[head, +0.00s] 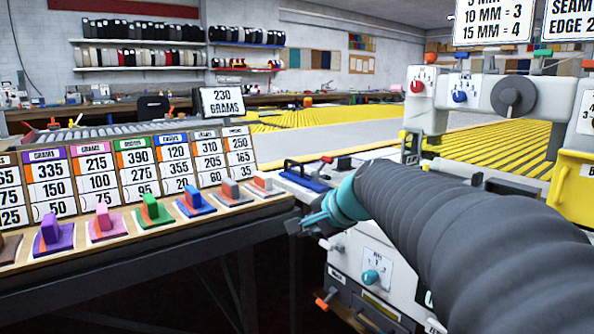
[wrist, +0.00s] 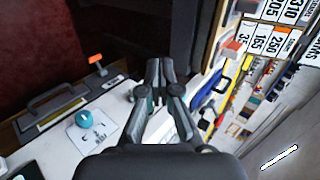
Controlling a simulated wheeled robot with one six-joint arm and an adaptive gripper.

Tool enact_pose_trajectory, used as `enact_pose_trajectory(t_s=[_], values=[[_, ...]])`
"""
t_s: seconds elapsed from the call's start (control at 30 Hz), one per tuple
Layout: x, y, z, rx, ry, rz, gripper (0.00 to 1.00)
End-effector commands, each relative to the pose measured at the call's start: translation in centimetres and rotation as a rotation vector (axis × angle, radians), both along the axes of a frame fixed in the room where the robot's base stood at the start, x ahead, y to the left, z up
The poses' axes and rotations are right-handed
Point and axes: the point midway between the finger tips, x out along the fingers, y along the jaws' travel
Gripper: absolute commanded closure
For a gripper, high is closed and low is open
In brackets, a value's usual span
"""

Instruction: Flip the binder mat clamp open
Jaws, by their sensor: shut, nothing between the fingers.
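The likely mat clamp is a blue bar with a dark handle (head: 304,176) on the white machine top, left of my arm in the head view. In the wrist view its blue and dark handle (wrist: 208,88) shows right of my fingers. I cannot tell clearly whether the clamp is open or shut. My gripper (head: 298,226) is teal and dark, in front of and below the clamp near the machine's front corner, apart from it. In the wrist view my gripper (wrist: 158,66) has its fingertips together and empty. My arm hides part of the machine.
Coloured slider blocks (head: 150,210) and number cards line the bench at left. A teal knob (head: 371,277) and an orange-tipped lever (head: 327,299) stick out of the machine front below my gripper. A yellow ribbed bed (head: 490,163) lies behind.

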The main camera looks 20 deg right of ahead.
Motion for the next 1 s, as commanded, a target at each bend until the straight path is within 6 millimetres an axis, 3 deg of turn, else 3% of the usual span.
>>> enact_pose_trajectory(t_s=[0.03,0.2,0.4,0.5,0.67,1.0], values=[[2.6,-2.0,0.6,0.095,-0.015,-0.083,1.00],[10.0,-9.0,3.6,0.442,-0.089,-0.341,1.00],[15.0,-16.5,5.7,0.750,-0.166,-0.539,1.00],[16.1,-18.8,6.1,0.836,-0.189,-0.588,1.00],[16.7,-20.1,6.4,0.888,-0.204,-0.616,1.00],[16.8,-20.0,6.4,0.888,-0.202,-0.614,1.00]])
